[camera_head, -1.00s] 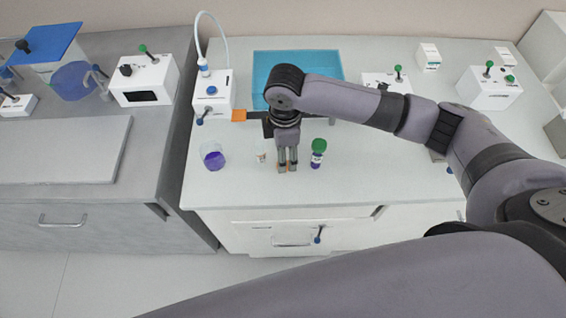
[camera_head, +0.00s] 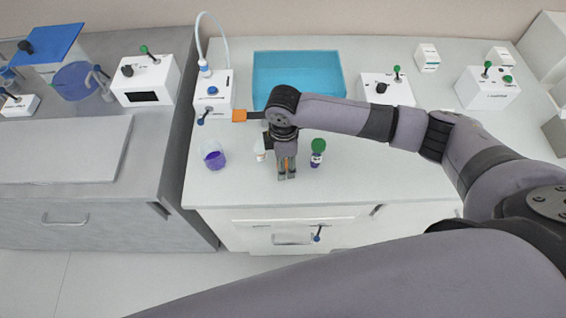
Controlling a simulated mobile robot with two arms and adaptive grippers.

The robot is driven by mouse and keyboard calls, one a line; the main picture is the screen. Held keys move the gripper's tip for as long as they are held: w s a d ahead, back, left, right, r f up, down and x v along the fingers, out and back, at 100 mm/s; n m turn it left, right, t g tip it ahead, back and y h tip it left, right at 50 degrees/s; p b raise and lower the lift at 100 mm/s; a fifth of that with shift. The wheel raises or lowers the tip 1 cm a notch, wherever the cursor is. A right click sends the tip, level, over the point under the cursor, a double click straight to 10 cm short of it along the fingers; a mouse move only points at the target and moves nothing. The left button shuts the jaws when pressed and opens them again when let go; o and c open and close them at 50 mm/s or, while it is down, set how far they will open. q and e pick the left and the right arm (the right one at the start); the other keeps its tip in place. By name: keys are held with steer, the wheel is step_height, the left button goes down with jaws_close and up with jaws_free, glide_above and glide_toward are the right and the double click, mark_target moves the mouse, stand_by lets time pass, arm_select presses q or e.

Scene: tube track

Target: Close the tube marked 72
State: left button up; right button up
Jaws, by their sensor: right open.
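A small tube with a green cap (camera_head: 317,152) and a dark purple lower part stands upright on the white bench. A small whitish container (camera_head: 260,149) stands left of my right gripper, partly hidden by it. I cannot read a number on either, so I cannot tell which is marked 72. My right gripper (camera_head: 287,177) points down between these two, open, its fingers a little left of the green-capped tube and apart from it. Whether anything sits between the fingers is hard to see. My left gripper is not in view.
A cup with purple liquid (camera_head: 213,157) stands at the left of the bench. Behind are a white device with a hose (camera_head: 212,92), a blue tray (camera_head: 300,75) and a white box with a knob (camera_head: 386,90). The bench is clear right of the green-capped tube.

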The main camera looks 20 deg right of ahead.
steer(key=shift+c, duration=0.5)
steer(key=c, duration=0.7)
steer(key=shift+r, duration=0.1)
step_height(320, 180, up, 20)
steer(key=shift+f+b, duration=0.1)
steer(key=shift+b, duration=0.6)
